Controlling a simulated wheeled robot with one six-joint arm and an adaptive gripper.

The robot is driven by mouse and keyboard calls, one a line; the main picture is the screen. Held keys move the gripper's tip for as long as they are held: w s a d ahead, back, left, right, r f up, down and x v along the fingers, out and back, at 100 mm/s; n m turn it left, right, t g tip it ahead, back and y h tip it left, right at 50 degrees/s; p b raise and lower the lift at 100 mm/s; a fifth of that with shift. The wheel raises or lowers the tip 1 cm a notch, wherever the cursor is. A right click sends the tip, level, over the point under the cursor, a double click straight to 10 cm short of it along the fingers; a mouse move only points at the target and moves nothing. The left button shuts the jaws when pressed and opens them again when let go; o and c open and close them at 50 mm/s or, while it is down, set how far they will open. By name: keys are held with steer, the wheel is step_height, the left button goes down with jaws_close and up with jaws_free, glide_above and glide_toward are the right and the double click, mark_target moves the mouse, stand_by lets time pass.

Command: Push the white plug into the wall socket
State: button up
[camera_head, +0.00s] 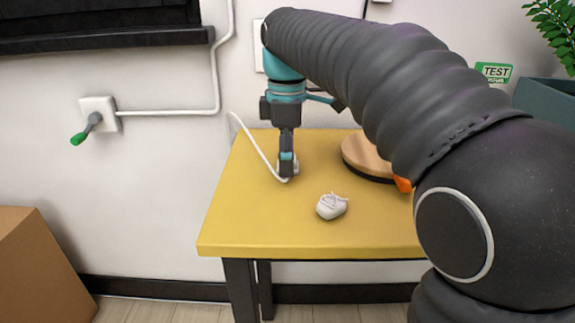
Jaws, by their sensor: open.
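My gripper (287,168) points down low over the yellow table, near its back left part. It is open. A white piece that looks like the plug (295,167) shows beside the fingertips, mostly hidden by them. I cannot tell whether it is between the fingers or touching them. A white cord (256,147) runs from the wall side over the table's back edge to the fingertips. A white plate (259,46) on the wall behind my arm is partly hidden; it may be the wall socket, but no holes show.
The yellow table (235,215) also holds a small crumpled white object (331,206) and a round wooden disc (364,156), partly behind my arm. A white wall box (98,105) with a green-tipped lever is at left. A cardboard box (40,265) stands lower left.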

steer(key=c, duration=1.2)
steer(key=shift+r, duration=0.45)
steer(key=r, duration=0.2)
steer(key=r+p, duration=0.1)
steer(key=shift+s+d+r, duration=0.1)
steer(key=shift+d+r, duration=0.15)
steer(key=shift+r, duration=0.15)
steer(key=s+d+r, duration=0.2)
steer(key=d, duration=0.1)
steer(key=s+d+r, duration=0.2)
steer(key=d, duration=0.1)
steer(key=s+d+r, duration=0.2)
steer(key=d, duration=0.1)
steer(key=shift+d+r, duration=0.15)
steer(key=shift+s, duration=0.1)
